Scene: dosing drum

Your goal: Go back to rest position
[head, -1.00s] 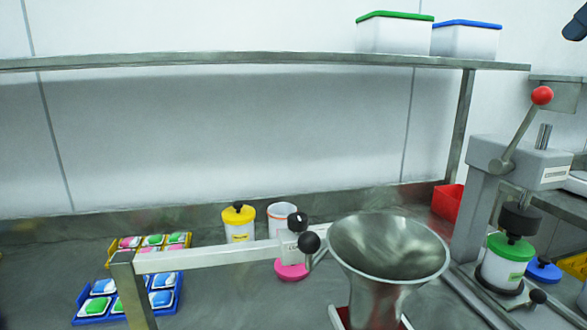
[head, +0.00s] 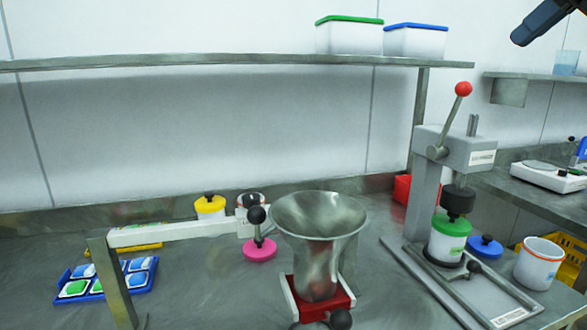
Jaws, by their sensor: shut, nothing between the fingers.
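My gripper (head: 520,36) shows at the top right corner as a dark, slim shape pointing down and left. It is shut and empty, high above the bench and apart from everything. Only its end is in the picture; the rest of the arm is cut off by the frame edge.
An open white jar (head: 538,264) stands further right. A shelf (head: 200,63) crosses the back. Air around my gripper is clear.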

